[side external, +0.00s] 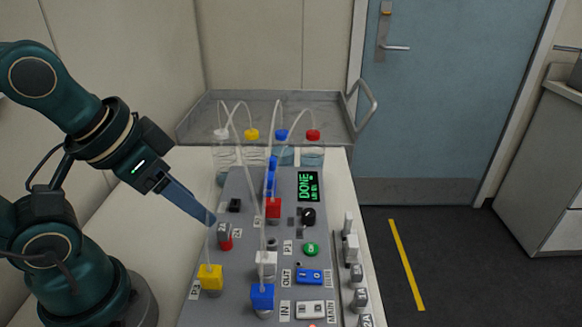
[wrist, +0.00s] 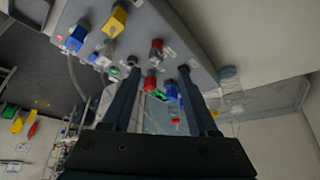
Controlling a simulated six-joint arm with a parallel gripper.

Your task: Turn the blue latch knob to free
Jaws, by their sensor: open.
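Several blue parts show, and I cannot tell for sure which is the latch knob. A blue square knob (side external: 263,297) sits at the panel's near end, with a tube rising from it; it also shows in the wrist view (wrist: 77,38). An upright blue piece (side external: 271,178) stands behind a red block at the panel's far part. A blue part (wrist: 172,92) shows between my fingers in the wrist view, beyond their tips. My gripper (side external: 211,219) is open and empty over the panel's left side (wrist: 157,70), by a red-and-grey knob (side external: 225,238).
The grey panel (side external: 243,190) also carries a yellow knob (side external: 210,277), a white knob (side external: 266,262), a green button (side external: 311,249) and a screen reading DONE (side external: 308,185).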

